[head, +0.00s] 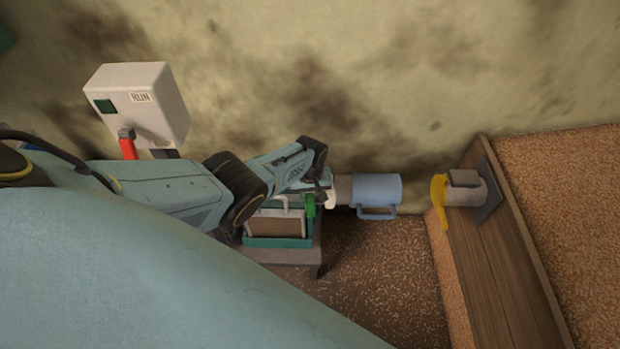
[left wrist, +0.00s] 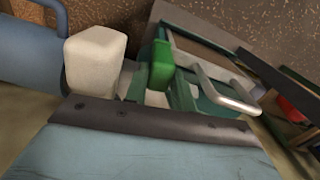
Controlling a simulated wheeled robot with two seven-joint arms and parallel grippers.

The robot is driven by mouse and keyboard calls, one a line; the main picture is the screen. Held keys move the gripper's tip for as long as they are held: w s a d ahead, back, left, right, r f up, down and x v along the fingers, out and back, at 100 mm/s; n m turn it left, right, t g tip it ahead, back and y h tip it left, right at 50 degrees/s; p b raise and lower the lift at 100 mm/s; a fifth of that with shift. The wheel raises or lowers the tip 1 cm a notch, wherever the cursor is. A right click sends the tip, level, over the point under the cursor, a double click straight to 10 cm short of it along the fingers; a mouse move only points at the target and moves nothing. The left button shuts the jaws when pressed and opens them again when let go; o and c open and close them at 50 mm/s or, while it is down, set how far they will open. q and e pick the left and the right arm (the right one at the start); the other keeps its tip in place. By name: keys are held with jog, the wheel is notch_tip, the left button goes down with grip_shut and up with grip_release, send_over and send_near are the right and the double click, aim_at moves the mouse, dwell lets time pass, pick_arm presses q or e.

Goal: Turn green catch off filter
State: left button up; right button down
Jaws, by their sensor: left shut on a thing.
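The filter (head: 276,222) is a flat framed panel with a pale handle, seated in a green holder (head: 262,241) in the middle of the head view. The green catch (head: 311,206) stands upright at the holder's right end. In the left wrist view the catch (left wrist: 161,66) is a green block beside the filter's metal handle (left wrist: 226,92). My left gripper (head: 319,198) reaches in from the left and is shut on the green catch. Its fingers partly hide the contact. A pale block (left wrist: 95,58) stands close beside the catch in the wrist view. My right gripper is out of view.
A blue cylinder with a handle (head: 376,187) lies just right of the gripper. A grey box with a red lever (head: 127,146) is on the wall at left. A yellow lever (head: 439,200) sits on a pipe by a wooden board (head: 492,262) at right.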

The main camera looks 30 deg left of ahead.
pick_arm(q)
jog(key=shift+s+d+m, duration=0.1)
jog(key=shift+d+m, duration=0.05)
jog(key=shift+m, duration=0.65)
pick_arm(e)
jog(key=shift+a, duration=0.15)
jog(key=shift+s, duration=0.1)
pick_arm(q)
jog(key=o, duration=1)
jog(key=shift+r, duration=0.1)
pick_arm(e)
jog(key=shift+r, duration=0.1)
pick_arm(q)
jog(key=shift+r+p, duration=0.25)
jog(key=shift+p, duration=0.05)
notch_tip(320, 180, up, 13)
jog(key=p, duration=0.8)
jog(key=shift+f, duration=0.2)
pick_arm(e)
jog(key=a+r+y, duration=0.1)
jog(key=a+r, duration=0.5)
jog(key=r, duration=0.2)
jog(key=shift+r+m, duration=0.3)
